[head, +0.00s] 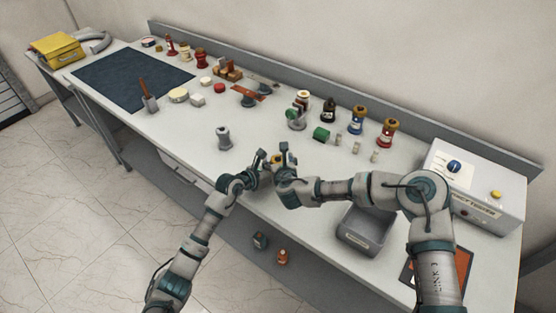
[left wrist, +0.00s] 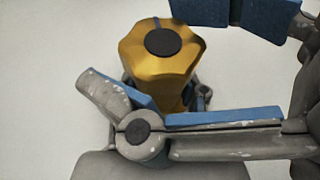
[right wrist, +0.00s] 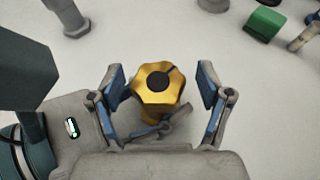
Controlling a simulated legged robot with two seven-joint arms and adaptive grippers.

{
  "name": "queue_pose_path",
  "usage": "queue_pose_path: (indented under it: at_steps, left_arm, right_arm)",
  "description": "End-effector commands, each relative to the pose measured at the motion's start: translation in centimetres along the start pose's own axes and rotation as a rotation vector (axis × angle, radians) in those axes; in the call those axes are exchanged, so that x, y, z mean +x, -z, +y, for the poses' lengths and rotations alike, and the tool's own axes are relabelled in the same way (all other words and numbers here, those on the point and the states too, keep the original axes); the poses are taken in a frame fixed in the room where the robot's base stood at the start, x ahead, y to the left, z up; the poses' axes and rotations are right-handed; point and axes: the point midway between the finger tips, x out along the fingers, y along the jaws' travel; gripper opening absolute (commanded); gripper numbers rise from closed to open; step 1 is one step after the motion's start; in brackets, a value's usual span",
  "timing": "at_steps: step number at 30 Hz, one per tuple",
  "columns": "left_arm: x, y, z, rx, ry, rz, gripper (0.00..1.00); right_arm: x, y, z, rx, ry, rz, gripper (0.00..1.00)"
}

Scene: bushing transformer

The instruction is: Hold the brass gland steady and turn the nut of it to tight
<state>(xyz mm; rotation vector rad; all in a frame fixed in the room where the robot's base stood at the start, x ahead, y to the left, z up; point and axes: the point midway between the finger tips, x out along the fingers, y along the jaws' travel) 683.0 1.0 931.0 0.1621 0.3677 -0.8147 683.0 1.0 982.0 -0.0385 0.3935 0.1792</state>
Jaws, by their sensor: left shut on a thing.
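The brass gland shows in the left wrist view (left wrist: 160,65) with its lobed gold nut on top, a dark round centre and a dark line across its edge. In the right wrist view the gland's nut (right wrist: 158,90) sits between the fingers of my right gripper (right wrist: 160,90), with a gap on each side. My right gripper is open around the nut. My left gripper (head: 263,160) is shut on the gland's body below the nut; its grip is partly hidden by the right gripper's lower finger. In the head view the right gripper (head: 284,158) mostly hides the gland.
A grey bin (head: 365,232) and a tester box (head: 475,185) are at right.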

Motion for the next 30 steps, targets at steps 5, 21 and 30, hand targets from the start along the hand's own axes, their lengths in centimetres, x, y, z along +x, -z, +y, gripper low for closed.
queue_pose_path:
  at_steps: [5, 21, 30]
  left_arm:
    - [0.2, 0.9, -0.1, -0.005, 0.002, 0.017, 0.0]
    - [0.2, 0.9, 0.0, -0.005, 0.002, 0.017, 0.0]
    - [0.2, 0.9, 0.0, -0.005, 0.002, 0.018, 0.0]
  right_arm:
    - [0.0, 0.1, 0.1, -0.001, -0.003, 0.001, 0.78]
    - [0.1, 0.2, -0.1, -0.166, -0.418, -0.002, 0.78]
    - [-4.8, -0.2, -2.5, -0.199, -0.485, -0.004, 0.78]
